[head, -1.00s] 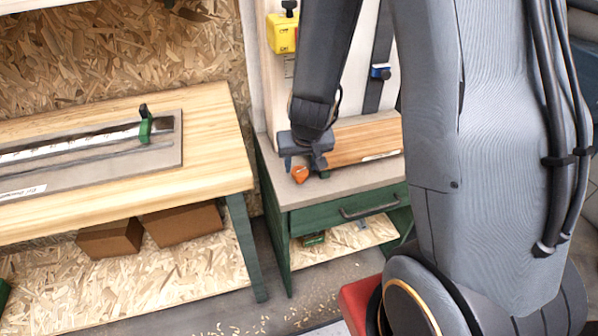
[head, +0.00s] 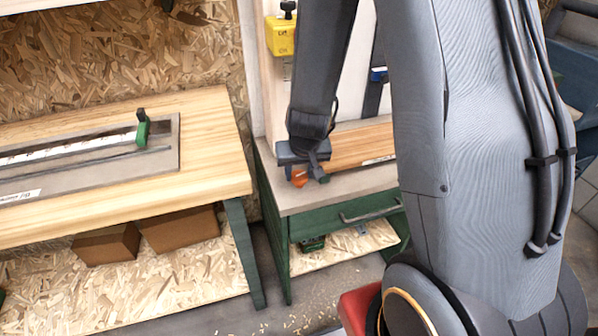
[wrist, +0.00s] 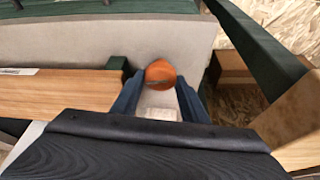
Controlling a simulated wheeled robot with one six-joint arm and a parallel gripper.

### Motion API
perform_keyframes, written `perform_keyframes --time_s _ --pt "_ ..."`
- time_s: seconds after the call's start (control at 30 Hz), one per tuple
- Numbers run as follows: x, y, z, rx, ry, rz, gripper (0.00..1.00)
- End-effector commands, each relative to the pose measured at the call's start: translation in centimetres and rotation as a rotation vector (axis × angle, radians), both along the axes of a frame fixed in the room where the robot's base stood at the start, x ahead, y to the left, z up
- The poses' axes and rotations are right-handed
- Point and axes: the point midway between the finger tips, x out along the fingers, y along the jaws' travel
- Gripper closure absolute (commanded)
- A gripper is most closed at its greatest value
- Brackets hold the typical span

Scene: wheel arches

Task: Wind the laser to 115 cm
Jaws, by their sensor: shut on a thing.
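An orange knob (head: 299,178) sits at the front left of the grey bench top. In the wrist view the orange knob (wrist: 160,73) lies between the two blue fingertips. My gripper (head: 308,176) is shut on this knob and partly hides it in the head view. A yellow box (head: 281,36) with a black knob on top is mounted on the pale upright post behind the bench. I cannot make out its markings, or a height reading on the post. A small blue part (head: 378,74) sits on a dark vertical rail, partly behind my arm.
The green bench (head: 335,222) has a drawer handle and a low shelf. A wooden board lies on its top, right of my gripper. A wooden table (head: 215,180) with a metal rule (head: 70,153) and green clamp stands at left. Floor gap between them.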

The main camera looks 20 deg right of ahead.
Motion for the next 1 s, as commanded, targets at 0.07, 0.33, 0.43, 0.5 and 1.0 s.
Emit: perform_keyframes --time_s 0.07,0.33,0.43,0.5,1.0 --pt "-0.1 0.07 0.25 0.002 0.003 -0.016 0.82" --pt "-0.03 0.21 0.42 0.001 0.002 -0.091 0.82" --pt "-0.08 0.23 0.4 0.001 0.002 -0.121 0.82" --pt "0.0 0.23 0.43 0.001 0.0 -0.144 0.82" --pt "0.12 0.29 0.11 0.0 -0.002 -0.252 0.82"
